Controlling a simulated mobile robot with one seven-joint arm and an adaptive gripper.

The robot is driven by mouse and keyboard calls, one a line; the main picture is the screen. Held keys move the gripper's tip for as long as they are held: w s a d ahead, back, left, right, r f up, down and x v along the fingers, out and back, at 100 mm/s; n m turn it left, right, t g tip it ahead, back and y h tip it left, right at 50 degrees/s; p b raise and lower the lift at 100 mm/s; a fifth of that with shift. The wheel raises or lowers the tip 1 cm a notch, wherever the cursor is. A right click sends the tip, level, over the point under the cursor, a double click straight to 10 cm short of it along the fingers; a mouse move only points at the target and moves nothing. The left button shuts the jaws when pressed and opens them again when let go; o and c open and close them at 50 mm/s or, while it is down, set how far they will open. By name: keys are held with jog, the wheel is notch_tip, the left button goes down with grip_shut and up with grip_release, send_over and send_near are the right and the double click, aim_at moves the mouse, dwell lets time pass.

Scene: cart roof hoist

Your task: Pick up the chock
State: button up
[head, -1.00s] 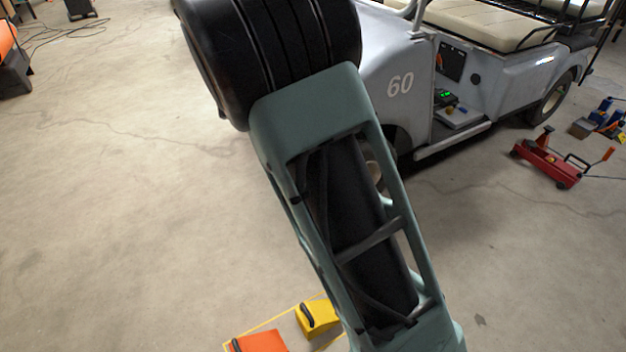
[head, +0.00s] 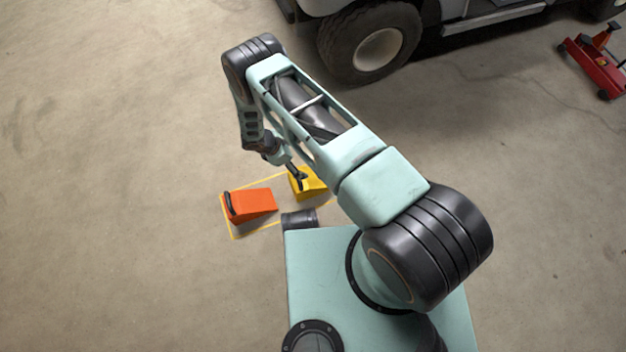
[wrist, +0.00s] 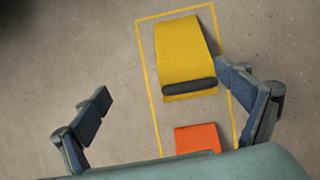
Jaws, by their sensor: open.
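Two wedge-shaped chocks lie on the floor inside a yellow outline: a yellow chock (head: 314,186) and an orange chock (head: 254,204). Each has a dark bar or handle at one end. My gripper (head: 298,180) points down over the yellow chock in the head view, with its fingertips hard to make out. In the wrist view my gripper (wrist: 164,86) is open, its fingers spread apart with nothing between them. The yellow chock (wrist: 182,50) shows beyond and between the fingers, nearer the right one. The orange chock (wrist: 196,138) is partly hidden by my gripper's body.
The yellow floor outline (wrist: 149,90) surrounds both chocks. A cart's wheel (head: 372,42) stands at the top of the head view, and a red floor jack (head: 594,66) is at the upper right. The concrete floor to the left is clear.

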send_near(308, 180)
jog(key=shift+w+d+f+m+g, duration=0.2)
jog(key=shift+w+f, duration=0.2)
jog(key=shift+f, duration=0.15)
jog(key=shift+w+d+f+m+g, duration=0.1)
jog(key=shift+w+f+g, duration=0.1)
jog(key=shift+w+f, duration=0.3)
jog(key=b+x, duration=0.2)
jog(key=x, duration=0.2)
jog(key=shift+f, duration=0.45)
jog(key=shift+b+x, duration=1.4)
jog(key=shift+x, duration=1.3)
jog(key=shift+a, duration=0.15)
jog(key=shift+c, duration=0.2)
jog(key=shift+w, duration=0.1)
jog(key=c, duration=1.8)
